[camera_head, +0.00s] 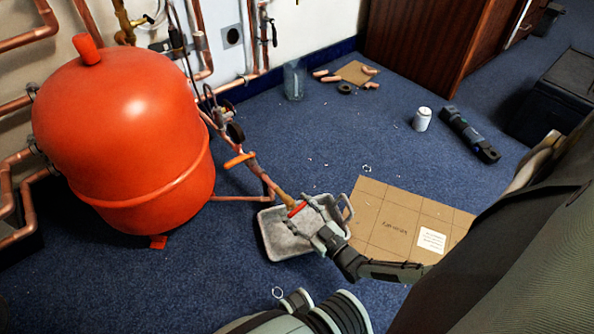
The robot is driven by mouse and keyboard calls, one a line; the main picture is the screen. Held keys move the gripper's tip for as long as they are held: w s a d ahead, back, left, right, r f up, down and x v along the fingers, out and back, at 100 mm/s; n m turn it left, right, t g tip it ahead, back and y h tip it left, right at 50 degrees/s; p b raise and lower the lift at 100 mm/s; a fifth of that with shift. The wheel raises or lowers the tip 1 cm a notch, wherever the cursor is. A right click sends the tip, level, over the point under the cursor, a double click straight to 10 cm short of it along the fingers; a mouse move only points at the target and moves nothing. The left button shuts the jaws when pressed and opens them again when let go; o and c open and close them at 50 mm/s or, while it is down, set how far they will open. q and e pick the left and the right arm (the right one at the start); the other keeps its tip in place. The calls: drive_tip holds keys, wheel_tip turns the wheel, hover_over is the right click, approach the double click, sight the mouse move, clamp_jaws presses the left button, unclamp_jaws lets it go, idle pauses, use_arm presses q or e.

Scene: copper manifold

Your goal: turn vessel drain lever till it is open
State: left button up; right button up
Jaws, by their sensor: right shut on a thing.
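The large red vessel (130,135) stands at the left against copper pipes. A copper pipe runs from it to a brass drain valve with a red lever (297,209), low over a grey tray (275,238). My right gripper (308,213) comes in from the right over the tray and is shut on the red lever. The fingers partly hide the lever, so its exact angle is hard to read. A separate orange lever (239,160) sits higher on the pipe, apart from the gripper. My left gripper is not in view.
A flat cardboard sheet (395,222) lies right of the tray. A white can (422,119), a dark cylindrical tool (470,136), a clear jug (294,80) and copper fittings (371,85) are farther back. Blue carpet between them is mostly free.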

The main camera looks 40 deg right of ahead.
drive_tip(key=n, duration=0.3)
drive_tip(key=shift+n, duration=0.3)
drive_tip(key=n, duration=0.4)
drive_tip(key=shift+a+f+n, duration=0.1)
drive_tip(key=shift+n, duration=0.2)
drive_tip(key=n, duration=0.5)
drive_tip(key=shift+n, duration=1.6)
drive_tip(key=o, duration=1.2)
drive_tip(key=shift+c, duration=0.2)
drive_tip(key=s, duration=1.2)
drive_tip(key=shift+d, duration=0.4)
